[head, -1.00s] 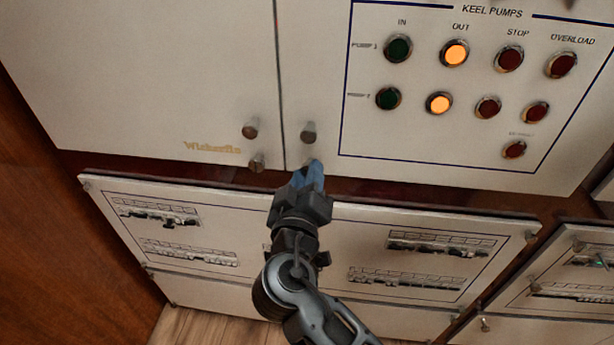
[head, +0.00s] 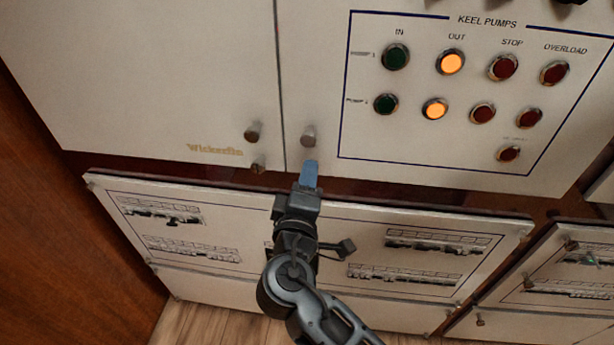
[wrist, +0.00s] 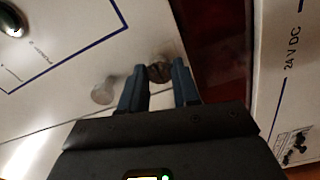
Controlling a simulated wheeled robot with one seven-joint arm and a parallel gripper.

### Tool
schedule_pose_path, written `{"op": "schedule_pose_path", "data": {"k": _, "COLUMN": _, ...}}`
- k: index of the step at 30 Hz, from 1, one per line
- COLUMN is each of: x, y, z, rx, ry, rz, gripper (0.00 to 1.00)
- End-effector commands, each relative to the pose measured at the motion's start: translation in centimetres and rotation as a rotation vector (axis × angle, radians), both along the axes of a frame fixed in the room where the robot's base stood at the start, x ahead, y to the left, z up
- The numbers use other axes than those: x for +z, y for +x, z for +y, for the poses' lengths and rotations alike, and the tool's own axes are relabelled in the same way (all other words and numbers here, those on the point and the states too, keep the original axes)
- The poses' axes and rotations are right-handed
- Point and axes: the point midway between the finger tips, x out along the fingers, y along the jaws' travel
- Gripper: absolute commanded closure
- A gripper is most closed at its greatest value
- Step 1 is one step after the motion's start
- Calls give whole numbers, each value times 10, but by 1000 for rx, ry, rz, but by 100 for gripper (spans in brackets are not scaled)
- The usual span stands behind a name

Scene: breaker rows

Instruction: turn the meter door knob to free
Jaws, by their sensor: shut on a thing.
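My gripper (head: 309,174) has blue fingers at the lower edge of the white pump door (head: 320,60). In the wrist view its fingertips (wrist: 160,80) are closed about a dark round knob (wrist: 160,71) with a line across its face. The fingers hide this knob in the head view. A second, paler knob (head: 308,136) sits just above the fingers; it also shows in the wrist view (wrist: 104,90), apart from them. I cannot read which knob belongs to the meter door.
Two more knobs (head: 253,131) (head: 259,166) sit on the door to the left, near the gold lettering. Keel pump lamps (head: 451,61) are up and to the right. Below is a breaker panel (head: 330,222) with a projecting top edge. A wooden wall (head: 60,240) stands at left.

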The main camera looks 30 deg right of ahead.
Motion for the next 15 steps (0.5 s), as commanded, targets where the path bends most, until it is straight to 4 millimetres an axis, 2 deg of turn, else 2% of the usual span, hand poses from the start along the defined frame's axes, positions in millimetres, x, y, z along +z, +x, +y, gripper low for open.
{"op": "schedule_pose_path", "data": {"k": 14, "x": -1, "y": 0, "z": 1, "rx": 2, "ry": -10, "rz": 9, "gripper": 99}}
{"op": "schedule_pose_path", "data": {"k": 15, "x": -1, "y": 0, "z": 1, "rx": 2, "ry": -10, "rz": 9, "gripper": 66}}
